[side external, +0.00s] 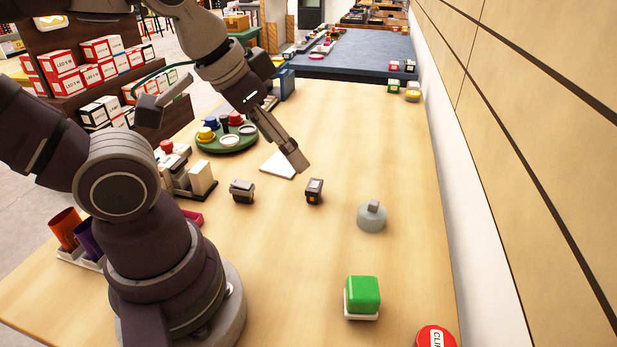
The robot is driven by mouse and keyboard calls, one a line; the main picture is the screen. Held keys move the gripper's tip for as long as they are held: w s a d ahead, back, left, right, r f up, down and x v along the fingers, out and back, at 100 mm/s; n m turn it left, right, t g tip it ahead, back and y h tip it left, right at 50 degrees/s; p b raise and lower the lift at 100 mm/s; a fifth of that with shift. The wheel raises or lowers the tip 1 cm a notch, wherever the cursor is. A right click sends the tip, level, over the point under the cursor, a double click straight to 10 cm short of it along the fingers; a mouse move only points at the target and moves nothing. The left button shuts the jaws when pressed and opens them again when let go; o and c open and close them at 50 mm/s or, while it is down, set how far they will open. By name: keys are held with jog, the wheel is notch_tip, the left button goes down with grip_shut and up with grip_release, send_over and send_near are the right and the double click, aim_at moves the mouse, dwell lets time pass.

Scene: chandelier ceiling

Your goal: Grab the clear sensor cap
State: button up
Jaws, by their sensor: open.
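A pale grey, translucent-looking round piece with a small grey block-like top (372,216) stands upright on the wooden table, right of centre. It is the likeliest clear sensor cap, though I cannot be certain from this view. My gripper (298,160) hangs over the table's middle, up and to the left of this piece in the picture and clearly apart from it. It is open, and I see nothing held in it. The gap between its fingers is hard to see from this side.
A green-topped block (362,296) and red round item (436,337) are nearer. A green round tray (227,145) holds colored pieces. A wall borders the right.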

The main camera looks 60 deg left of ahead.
jog(key=shift+o, duration=0.8)
jog(key=m+g, duration=0.6)
jog(key=m, duration=0.9)
send_over(371, 200)
jog(key=f, duration=0.9)
jog(key=shift+s+d+f, duration=0.15)
jog(key=shift+s+f, duration=0.1)
jog(key=shift+f, duration=0.05)
jog(key=shift+m, duration=0.3)
jog(key=f, duration=1)
jog(key=shift+w+f, duration=0.25)
jog(key=shift+f, duration=0.1)
jog(key=c, duration=1)
